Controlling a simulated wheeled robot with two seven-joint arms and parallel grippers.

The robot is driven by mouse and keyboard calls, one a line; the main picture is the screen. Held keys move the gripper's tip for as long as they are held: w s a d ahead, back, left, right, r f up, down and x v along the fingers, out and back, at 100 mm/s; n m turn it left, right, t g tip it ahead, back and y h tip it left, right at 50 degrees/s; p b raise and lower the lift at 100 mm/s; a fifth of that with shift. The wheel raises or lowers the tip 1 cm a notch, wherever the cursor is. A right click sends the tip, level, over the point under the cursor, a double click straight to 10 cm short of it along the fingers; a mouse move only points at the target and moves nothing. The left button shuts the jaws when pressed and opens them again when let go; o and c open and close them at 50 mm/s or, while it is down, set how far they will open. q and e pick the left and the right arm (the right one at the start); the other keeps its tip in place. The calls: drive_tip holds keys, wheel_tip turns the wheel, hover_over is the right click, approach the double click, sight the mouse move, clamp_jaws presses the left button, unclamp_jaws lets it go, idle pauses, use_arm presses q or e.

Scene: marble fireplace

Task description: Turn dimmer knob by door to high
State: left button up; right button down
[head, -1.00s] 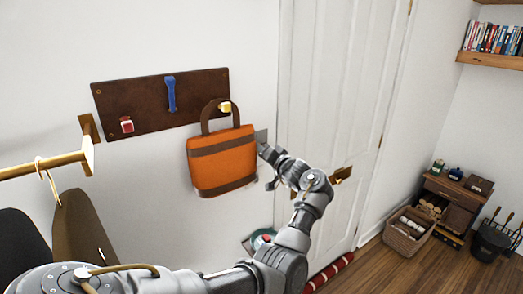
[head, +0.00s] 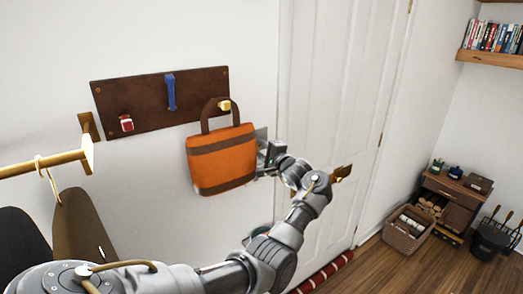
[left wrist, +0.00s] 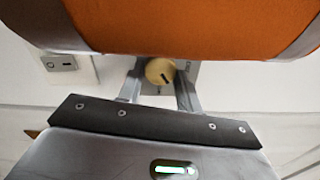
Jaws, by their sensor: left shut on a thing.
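The dimmer knob (left wrist: 160,71) is a round cream knob with a dark mark, on a grey wall plate. In the left wrist view it sits between the two fingers of my left gripper (left wrist: 159,88), which is shut on it. In the head view my left gripper (head: 263,162) is at the wall beside the right edge of the orange bag. Its fingertips and the knob are hidden there; part of a grey plate (head: 261,134) shows above. The white door (head: 325,110) is just to the right. My right gripper is not in view.
The orange bag (head: 222,160) hangs from a dark hook board (head: 150,102), close beside my gripper, and fills the top of the left wrist view. A second wall plate (left wrist: 62,63) is left of the knob.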

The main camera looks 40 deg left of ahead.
use_arm(q)
drive_tip(key=m, duration=0.4)
drive_tip(key=shift+f, duration=0.1)
drive_tip(key=shift+m, duration=1.3)
drive_tip(key=o, duration=0.7)
drive_tip(key=shift+s+d+f+b, duration=0.15)
drive_tip(key=shift+d+b, duration=0.15)
drive_tip(key=shift+d, duration=0.25)
drive_tip(key=b+v, duration=0.3)
drive_tip(key=v, duration=0.6)
drive_tip(key=shift+d, duration=0.4)
